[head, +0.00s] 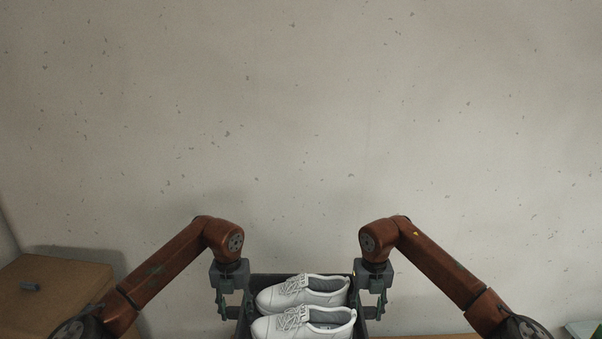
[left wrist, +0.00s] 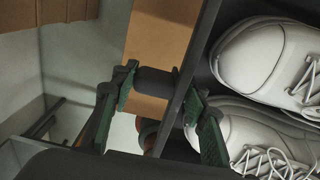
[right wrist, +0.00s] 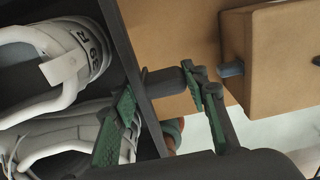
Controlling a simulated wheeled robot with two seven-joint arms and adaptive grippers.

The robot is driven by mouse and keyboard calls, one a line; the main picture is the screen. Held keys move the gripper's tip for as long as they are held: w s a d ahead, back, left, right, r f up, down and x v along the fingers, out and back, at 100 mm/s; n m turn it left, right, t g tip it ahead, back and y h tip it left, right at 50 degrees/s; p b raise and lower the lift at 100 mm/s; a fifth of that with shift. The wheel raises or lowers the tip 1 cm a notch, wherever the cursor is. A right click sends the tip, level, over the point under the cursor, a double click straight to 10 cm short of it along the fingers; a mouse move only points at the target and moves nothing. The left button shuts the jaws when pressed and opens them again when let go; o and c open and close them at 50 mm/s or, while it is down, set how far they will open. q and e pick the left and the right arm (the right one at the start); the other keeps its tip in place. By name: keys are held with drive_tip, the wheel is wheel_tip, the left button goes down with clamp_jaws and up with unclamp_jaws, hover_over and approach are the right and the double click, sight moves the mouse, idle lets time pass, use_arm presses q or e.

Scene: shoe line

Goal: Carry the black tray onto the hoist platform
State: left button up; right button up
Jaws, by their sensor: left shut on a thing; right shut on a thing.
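The black tray (head: 262,279) is at the bottom centre of the head view, between my grippers, with white laced shoes (head: 303,292) in it. My left gripper (head: 231,303) is shut on the tray's left side; in the left wrist view its green fingers sit either side of a dark round handle (left wrist: 155,82) and the tray wall (left wrist: 190,75). My right gripper (head: 374,303) is shut on the right side, its fingers either side of another dark handle (right wrist: 165,83). The tray's underside is hidden. I cannot make out the hoist platform for certain.
A brown box (head: 60,275) with a grey knob stands at the left. A brown box (right wrist: 275,55) with a grey peg is close to the right gripper in the right wrist view. A speckled pale wall (head: 300,120) fills the background. A pale greenish thing (head: 584,330) shows at the lower right corner.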

use_arm(q)
drive_tip(key=shift+w, duration=0.15)
use_arm(e)
drive_tip(key=shift+w, duration=0.15)
